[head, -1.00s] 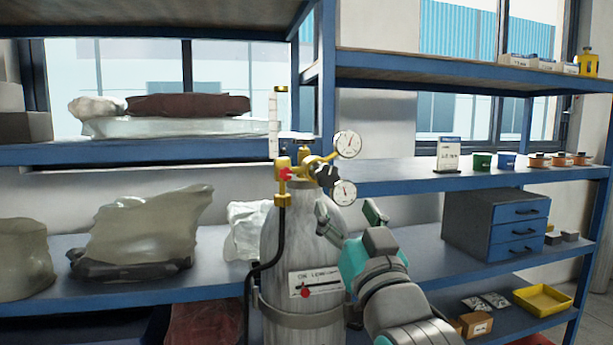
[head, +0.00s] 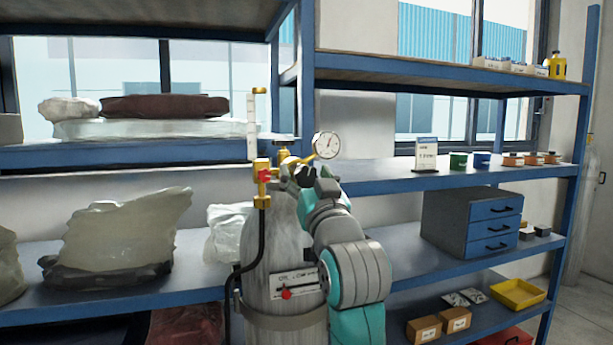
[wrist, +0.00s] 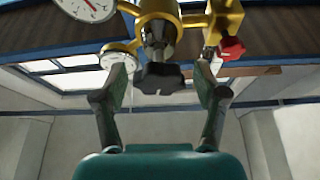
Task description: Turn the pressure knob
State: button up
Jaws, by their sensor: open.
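The pressure knob is a black lobed knob (wrist: 160,78) under the brass regulator (wrist: 165,12) in the wrist view. It lies between the two fingers of my open gripper (wrist: 159,85), with a gap on each side. In the head view the knob (head: 306,174) shows just above my gripper (head: 312,186), which hides part of the regulator. The regulator sits on top of a grey gas cylinder (head: 270,245). One round gauge (head: 326,145) shows in the head view; the lower gauge is hidden there but shows in the wrist view (wrist: 118,56).
A red valve knob (wrist: 232,48) is close to the right finger. A black hose (head: 262,240) runs down the cylinder's left side. Blue shelves (head: 400,182) stand behind, with a drawer box (head: 450,225) at right and wrapped bundles (head: 115,240) at left.

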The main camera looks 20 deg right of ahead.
jog(key=c, duration=1.2)
jog(key=shift+o, duration=0.2)
jog(key=shift+m+h, duration=0.4)
jog(key=shift+d+f+m+g+h, duration=0.1)
jog(key=shift+m+g+h, duration=0.15)
jog(key=shift+m+h, duration=0.95)
jog(key=shift+m+g+h, duration=0.25)
jog(key=shift+m+h, duration=0.05)
jog(key=shift+m, duration=1.8)
jog(key=o, duration=1.2)
jog(key=shift+c, duration=0.2)
